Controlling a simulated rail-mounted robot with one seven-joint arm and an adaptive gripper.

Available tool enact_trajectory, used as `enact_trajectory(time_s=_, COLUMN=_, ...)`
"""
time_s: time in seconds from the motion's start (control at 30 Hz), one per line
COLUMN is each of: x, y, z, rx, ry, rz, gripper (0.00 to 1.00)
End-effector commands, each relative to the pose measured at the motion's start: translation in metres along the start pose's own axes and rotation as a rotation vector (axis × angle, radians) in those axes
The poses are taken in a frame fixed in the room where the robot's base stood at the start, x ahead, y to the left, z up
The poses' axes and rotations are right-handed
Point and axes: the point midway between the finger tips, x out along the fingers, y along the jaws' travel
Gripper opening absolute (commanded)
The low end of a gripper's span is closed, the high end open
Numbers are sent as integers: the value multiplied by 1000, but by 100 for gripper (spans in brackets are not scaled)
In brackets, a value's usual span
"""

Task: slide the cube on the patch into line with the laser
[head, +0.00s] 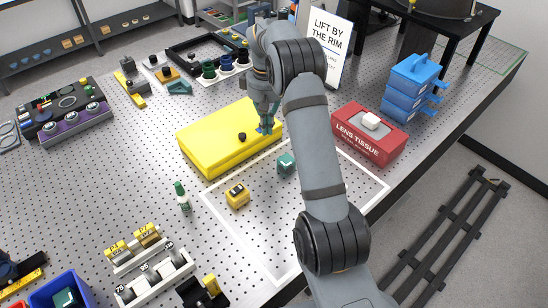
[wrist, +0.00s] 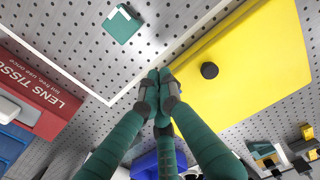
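A teal cube (head: 286,163) with a pale mark on it sits on the perforated table, inside a white-outlined patch (head: 225,233). It also shows at the top of the wrist view (wrist: 124,26), inside the outline's corner. A yellow block (head: 237,195) with a dark top sits near the outline's left side. My gripper (head: 266,131) points down by the right end of a yellow slab, outside the outline and apart from the teal cube. In the wrist view its green fingers (wrist: 159,80) meet at the tips with nothing visible between them. I cannot make out a laser beam.
The yellow slab (head: 205,150) with a black knob (wrist: 209,70) lies beside my gripper. A red lens tissue box (head: 365,148) stands to the right, with blue stacked trays (head: 408,88) behind it. A green bottle (head: 182,197) stands left. The patch's middle is mostly clear.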

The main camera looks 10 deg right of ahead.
Motion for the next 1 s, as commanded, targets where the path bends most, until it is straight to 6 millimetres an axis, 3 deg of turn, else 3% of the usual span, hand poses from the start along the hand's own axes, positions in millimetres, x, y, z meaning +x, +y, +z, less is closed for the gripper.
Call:
enact_trajectory(time_s=0.4, x=85, y=-1, z=2, rx=-2, ry=-6, rz=-3, gripper=0)
enact_trajectory(time_s=0.7, x=82, y=-1, z=34, rx=-2, ry=-2, rz=-1, gripper=0)
enact_trajectory(time_s=1.0, x=84, y=-1, z=40, rx=-3, ry=0, rz=0, gripper=0)
